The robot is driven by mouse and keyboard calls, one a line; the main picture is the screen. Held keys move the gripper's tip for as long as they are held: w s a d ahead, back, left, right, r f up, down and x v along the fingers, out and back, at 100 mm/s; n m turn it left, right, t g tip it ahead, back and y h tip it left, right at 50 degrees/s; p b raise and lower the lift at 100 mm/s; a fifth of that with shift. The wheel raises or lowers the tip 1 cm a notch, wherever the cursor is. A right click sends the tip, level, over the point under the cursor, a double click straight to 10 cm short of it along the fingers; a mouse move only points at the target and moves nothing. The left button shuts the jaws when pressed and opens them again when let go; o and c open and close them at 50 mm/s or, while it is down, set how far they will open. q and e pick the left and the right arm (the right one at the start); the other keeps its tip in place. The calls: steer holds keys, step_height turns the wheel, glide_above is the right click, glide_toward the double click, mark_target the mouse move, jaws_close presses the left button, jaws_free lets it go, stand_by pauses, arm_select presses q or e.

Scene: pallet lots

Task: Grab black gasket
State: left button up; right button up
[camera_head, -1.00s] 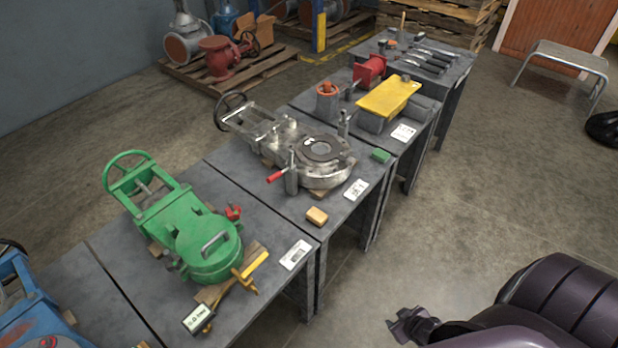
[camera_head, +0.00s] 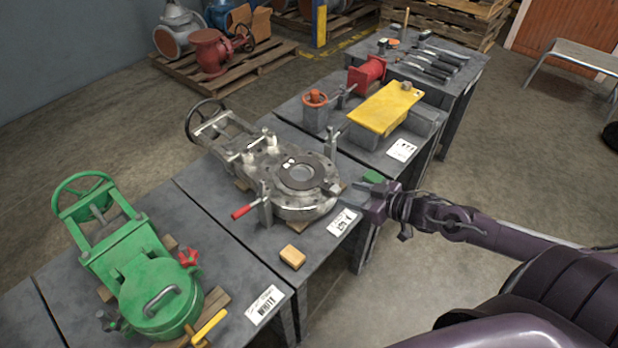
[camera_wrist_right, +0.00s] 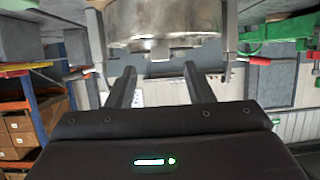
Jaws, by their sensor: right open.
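The black gasket (camera_head: 302,172) is a flat dark ring lying on top of the round silver valve flange (camera_head: 306,206) on the middle table. Small white marks show near its far left edge. My right gripper (camera_head: 348,194) is just to the right of the flange, near the table's edge. In the right wrist view, my right gripper (camera_wrist_right: 157,84) has its two fingers apart with nothing between them. The silver valve body (camera_wrist_right: 165,22) shows ahead of the fingers; the gasket cannot be made out there. My left gripper is not in view.
Clamps with a red handle (camera_head: 243,211) stand beside the flange. A tan block (camera_head: 292,257) and a green block (camera_head: 373,177) lie on the table. A green valve (camera_head: 150,285) is at left, a yellow plate (camera_head: 387,107) behind. Open floor lies right.

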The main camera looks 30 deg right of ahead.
mark_target(336, 189)
steer(key=x, duration=0.3)
steer(key=shift+w+a+r+b, duration=0.1)
steer(key=shift+w+r+b, duration=0.1)
steer(key=shift+b, duration=0.2)
steer(key=shift+w+a+f, duration=0.25)
steer(key=shift+w+f, duration=0.05)
steer(key=shift+w, duration=0.2)
steer(key=c, duration=0.8)
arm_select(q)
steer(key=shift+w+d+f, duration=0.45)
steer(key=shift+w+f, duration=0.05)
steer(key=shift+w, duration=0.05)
arm_select(e)
steer(key=shift+w, duration=0.1)
jaws_close()
